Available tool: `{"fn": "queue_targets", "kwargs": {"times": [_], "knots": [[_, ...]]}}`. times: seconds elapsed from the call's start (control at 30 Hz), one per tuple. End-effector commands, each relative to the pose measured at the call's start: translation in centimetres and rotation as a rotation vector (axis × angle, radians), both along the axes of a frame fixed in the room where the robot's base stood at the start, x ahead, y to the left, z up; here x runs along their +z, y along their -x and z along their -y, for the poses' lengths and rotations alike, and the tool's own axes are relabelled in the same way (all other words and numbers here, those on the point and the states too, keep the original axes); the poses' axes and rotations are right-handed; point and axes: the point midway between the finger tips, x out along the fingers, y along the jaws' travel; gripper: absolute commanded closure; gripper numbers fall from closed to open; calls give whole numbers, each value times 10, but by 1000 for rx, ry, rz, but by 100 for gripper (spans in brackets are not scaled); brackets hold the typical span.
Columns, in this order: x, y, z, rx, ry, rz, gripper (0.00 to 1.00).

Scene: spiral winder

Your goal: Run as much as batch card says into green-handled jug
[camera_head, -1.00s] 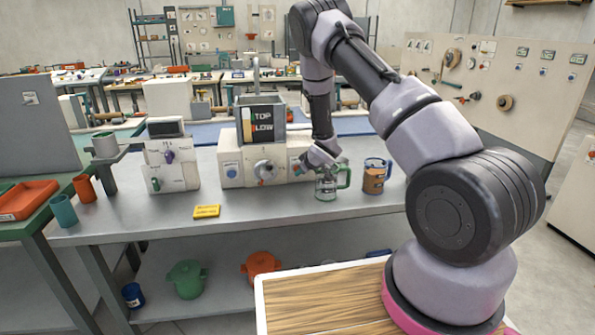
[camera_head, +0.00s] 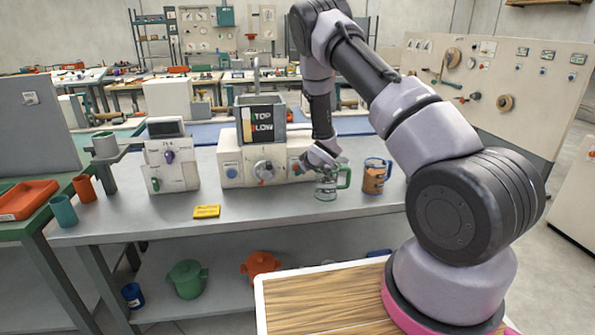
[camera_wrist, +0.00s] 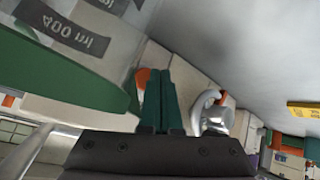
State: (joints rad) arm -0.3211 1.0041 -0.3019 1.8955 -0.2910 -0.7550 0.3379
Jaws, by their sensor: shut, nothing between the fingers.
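The green-handled jug (camera_head: 326,190) is clear and stands on the bench in front of the machine's right end. The jug's fill level is unclear. The machine (camera_head: 262,170) has a dial and a sign (camera_head: 262,125) reading "TOP" and "LOW". A silver curved part (camera_wrist: 213,115) shows right of my fingers. A yellow card (camera_head: 207,211) lies on the bench, its writing unreadable.
A blue-handled jug (camera_head: 375,177) with brown contents stands right of the green-handled one. A smaller white unit (camera_head: 172,165) stands left of the machine. Orange (camera_head: 84,188) and teal (camera_head: 63,210) cups are at the far left. The bench front (camera_head: 270,212) is clear.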

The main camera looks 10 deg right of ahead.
Motion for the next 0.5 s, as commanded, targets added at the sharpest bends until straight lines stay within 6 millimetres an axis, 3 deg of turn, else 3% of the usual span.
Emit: {"fn": "queue_targets", "kwargs": {"times": [0.5], "knots": [[0,-8,0,-1,-1,0,100]]}}
